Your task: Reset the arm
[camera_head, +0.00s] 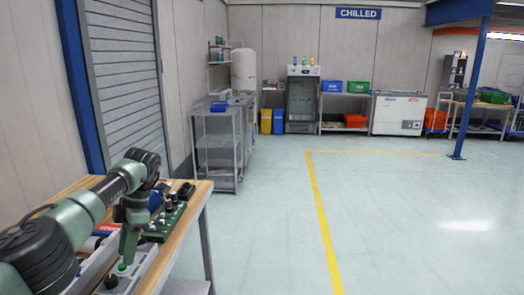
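My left arm comes in from the lower left, bent over the wooden workbench (192,197). Its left gripper (127,258) points down above a grey case (138,276) on the bench. The fingers are small and seen from the side, so whether they are open or shut is unclear. I see nothing held in them. My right gripper is not in view.
A dark green board (165,222) with several small parts lies beside the gripper. A grey wire shelf cart (218,145) stands beyond the bench. A white chest freezer (398,113) stands at the back wall. The floor to the right is open, with yellow lines.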

